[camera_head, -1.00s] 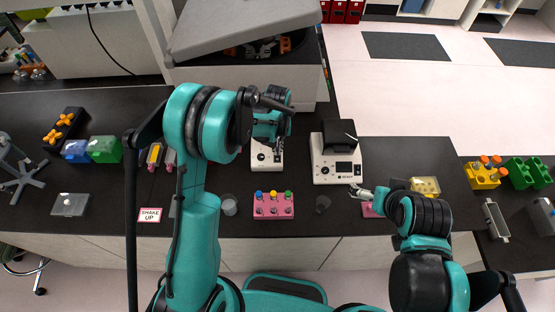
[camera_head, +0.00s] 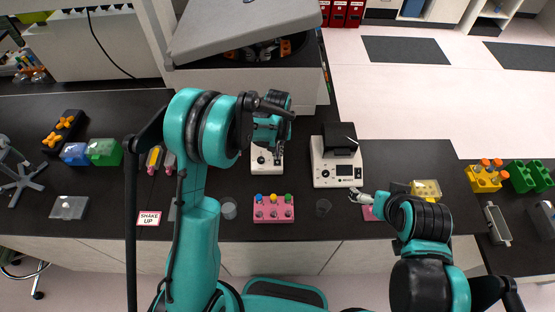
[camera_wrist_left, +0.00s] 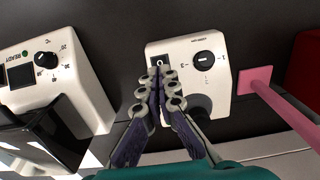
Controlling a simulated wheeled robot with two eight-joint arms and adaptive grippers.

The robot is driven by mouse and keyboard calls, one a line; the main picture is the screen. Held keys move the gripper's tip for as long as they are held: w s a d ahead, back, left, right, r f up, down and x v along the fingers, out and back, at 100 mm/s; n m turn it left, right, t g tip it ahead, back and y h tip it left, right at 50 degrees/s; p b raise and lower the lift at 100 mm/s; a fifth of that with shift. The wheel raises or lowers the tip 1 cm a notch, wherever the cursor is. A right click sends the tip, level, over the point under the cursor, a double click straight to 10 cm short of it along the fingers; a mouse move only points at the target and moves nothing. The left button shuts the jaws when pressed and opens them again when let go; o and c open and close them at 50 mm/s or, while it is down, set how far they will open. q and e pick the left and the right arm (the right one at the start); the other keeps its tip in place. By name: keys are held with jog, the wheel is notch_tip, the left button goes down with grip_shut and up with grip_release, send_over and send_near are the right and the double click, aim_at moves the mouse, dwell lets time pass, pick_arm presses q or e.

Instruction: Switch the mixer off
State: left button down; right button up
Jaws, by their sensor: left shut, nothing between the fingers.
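The mixer (camera_head: 262,169) is a small white unit on the dark bench, partly covered by my left arm. In the left wrist view the mixer's white front panel (camera_wrist_left: 217,85) has a black dial (camera_wrist_left: 205,58) and a small dark rocker switch (camera_wrist_left: 153,62). My left gripper (camera_wrist_left: 159,76) is shut and empty, its tips at the switch and covering part of it. I cannot tell whether they touch it. The left gripper also shows over the mixer in the head view (camera_head: 277,160). My right gripper (camera_head: 354,197) is beside a pink object, too small to judge its fingers.
A white device with a black top (camera_head: 336,172) stands right of the mixer. A pink rack (camera_head: 273,213) with coloured caps and two clear cups stand in front. In the left wrist view a pink bar (camera_wrist_left: 282,108) lies close to the mixer's right side.

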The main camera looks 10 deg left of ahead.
aim_at(277, 162)
pick_arm(q)
jog(key=shift+f+b, duration=1.5)
jog(key=shift+f, duration=0.1)
dwell(1.0)
jog(key=shift+r, duration=0.15)
jog(key=shift+r+p, duration=0.4)
jog(key=shift+r, duration=0.05)
jog(key=shift+r+p, duration=1.5)
jog(key=shift+r, duration=1.45)
jog(key=s+a+r+m+t+b, duration=0.1)
jog(key=s+a+r+t+b, duration=0.25)
jog(key=s+b, duration=0.65)
jog(key=s+a+f+t+b, duration=0.1)
jog(key=s+f+t+b, duration=0.1)
jog(key=s+b, duration=0.3)
jog(key=s+a+f+m+t+b, duration=0.1)
jog(key=s+f+b, duration=0.4)
jog(key=s, duration=0.1)
jog(key=shift+s+a+t, duration=0.3)
jog(key=shift+a+t, duration=0.05)
jog(key=shift+a, duration=0.05)
